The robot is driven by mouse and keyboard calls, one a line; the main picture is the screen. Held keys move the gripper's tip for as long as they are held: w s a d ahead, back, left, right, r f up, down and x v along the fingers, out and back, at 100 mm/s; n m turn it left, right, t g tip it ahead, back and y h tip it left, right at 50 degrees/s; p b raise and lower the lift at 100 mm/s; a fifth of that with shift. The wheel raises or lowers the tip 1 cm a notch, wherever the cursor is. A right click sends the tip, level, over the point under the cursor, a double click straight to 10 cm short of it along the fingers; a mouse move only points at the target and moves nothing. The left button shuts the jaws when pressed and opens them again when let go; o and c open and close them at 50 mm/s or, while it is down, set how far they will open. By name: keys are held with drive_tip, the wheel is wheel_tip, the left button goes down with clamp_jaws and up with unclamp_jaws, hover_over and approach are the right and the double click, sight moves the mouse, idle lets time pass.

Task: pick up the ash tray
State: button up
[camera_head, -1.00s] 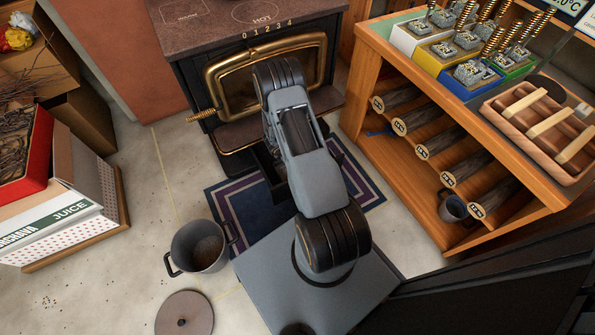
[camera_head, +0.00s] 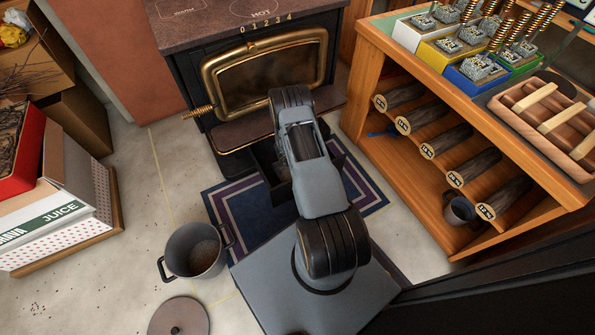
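The ash tray looks to be the dark, open box (camera_head: 264,162) low in front of the stove, at the edge of the striped rug. My arm covers much of it in the head view, and its inside is mostly hidden. Parts of the dark box show to the left and right of my arm. My gripper is hidden behind my own arm links, so its fingers and any contact with the tray cannot be seen.
The black stove (camera_head: 200,95) with a brass-framed door stands behind the tray. A grey pot (camera_head: 172,254) and round lid (camera_head: 180,318) are on the floor at left. A wooden shelf (camera_head: 425,215) with logs stands close at right. Boxes (camera_head: 70,225) line the left.

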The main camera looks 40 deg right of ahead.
drive_tip(key=shift+d+f, duration=0.1)
drive_tip(key=shift+f, duration=0.05)
drive_tip(key=shift+c, duration=0.4)
clamp_jaws()
